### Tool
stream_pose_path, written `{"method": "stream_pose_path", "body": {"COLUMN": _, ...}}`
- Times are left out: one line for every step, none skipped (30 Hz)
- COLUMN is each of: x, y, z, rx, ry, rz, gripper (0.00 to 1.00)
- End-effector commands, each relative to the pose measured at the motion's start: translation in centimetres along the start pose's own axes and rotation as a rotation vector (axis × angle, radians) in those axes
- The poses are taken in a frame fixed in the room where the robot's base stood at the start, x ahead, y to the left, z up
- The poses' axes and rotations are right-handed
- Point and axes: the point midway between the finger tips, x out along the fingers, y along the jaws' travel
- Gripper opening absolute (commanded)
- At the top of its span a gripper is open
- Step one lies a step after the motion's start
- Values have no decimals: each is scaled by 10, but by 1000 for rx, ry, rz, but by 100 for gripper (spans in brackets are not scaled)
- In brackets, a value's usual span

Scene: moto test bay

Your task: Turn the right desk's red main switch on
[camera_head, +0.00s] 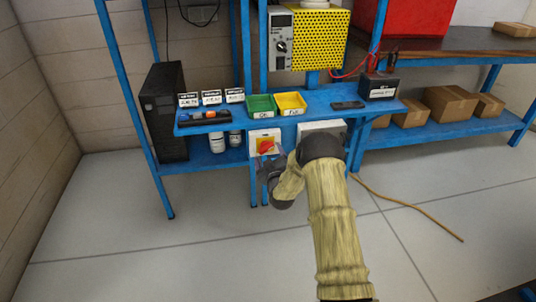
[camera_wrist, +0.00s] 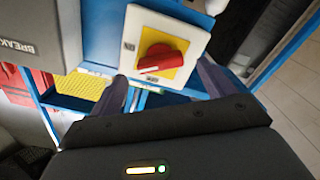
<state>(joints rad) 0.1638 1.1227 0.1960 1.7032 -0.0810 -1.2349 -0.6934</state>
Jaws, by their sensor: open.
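The red main switch (camera_head: 265,147) is a red rotary knob on a yellow plate in a white box, mounted at the front of the blue desk (camera_head: 335,103) below its top. In the wrist view the red knob (camera_wrist: 161,59) is close, on its yellow plate within the white housing (camera_wrist: 133,30). My gripper (camera_head: 264,166) is just below and in front of the switch in the head view. In the wrist view its two fingers (camera_wrist: 162,88) stand apart, one on each side below the knob, with nothing between them. Contact with the knob cannot be told.
A grey box marked "BREAK" (camera_wrist: 22,60) sits left of the switch in the wrist view. Green (camera_head: 261,105) and yellow (camera_head: 290,103) bins stand above it on the desk. A black battery-like box (camera_head: 378,87) stands at right. An orange cable (camera_head: 415,208) lies on the open floor.

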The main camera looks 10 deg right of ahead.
Motion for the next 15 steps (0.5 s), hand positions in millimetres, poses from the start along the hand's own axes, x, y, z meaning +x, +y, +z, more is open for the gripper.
{"method": "stream_pose_path", "body": {"x": 7, "y": -1, "z": 1, "rx": 0, "ry": 1, "rz": 1, "gripper": 82}}
{"method": "stream_pose_path", "body": {"x": 10, "y": -1, "z": 1, "rx": 0, "ry": 1, "rz": 1, "gripper": 82}}
{"method": "stream_pose_path", "body": {"x": 14, "y": -1, "z": 1, "rx": 0, "ry": 1, "rz": 1, "gripper": 82}}
{"method": "stream_pose_path", "body": {"x": 17, "y": -1, "z": 1, "rx": 0, "ry": 1, "rz": 1, "gripper": 82}}
{"method": "stream_pose_path", "body": {"x": 20, "y": -1, "z": 1, "rx": 0, "ry": 1, "rz": 1, "gripper": 82}}
{"method": "stream_pose_path", "body": {"x": 22, "y": 0, "z": 0, "rx": 0, "ry": 1, "rz": 1, "gripper": 82}}
{"method": "stream_pose_path", "body": {"x": 24, "y": 0, "z": 0, "rx": 0, "ry": 1, "rz": 1, "gripper": 82}}
{"method": "stream_pose_path", "body": {"x": 25, "y": 0, "z": 0, "rx": 0, "ry": 1, "rz": 0, "gripper": 82}}
{"method": "stream_pose_path", "body": {"x": 26, "y": 0, "z": 0, "rx": 0, "ry": 0, "rz": 0, "gripper": 82}}
{"method": "stream_pose_path", "body": {"x": 26, "y": 0, "z": 0, "rx": 0, "ry": 0, "rz": -1, "gripper": 82}}
{"method": "stream_pose_path", "body": {"x": 26, "y": 0, "z": 0, "rx": 0, "ry": 0, "rz": -1, "gripper": 82}}
{"method": "stream_pose_path", "body": {"x": 26, "y": 0, "z": 0, "rx": 0, "ry": 0, "rz": -1, "gripper": 82}}
{"method": "stream_pose_path", "body": {"x": 26, "y": 0, "z": 0, "rx": 0, "ry": 0, "rz": -1, "gripper": 82}}
{"method": "stream_pose_path", "body": {"x": 26, "y": 0, "z": 0, "rx": 0, "ry": 0, "rz": -1, "gripper": 82}}
{"method": "stream_pose_path", "body": {"x": 26, "y": 0, "z": 0, "rx": 0, "ry": 0, "rz": -1, "gripper": 82}}
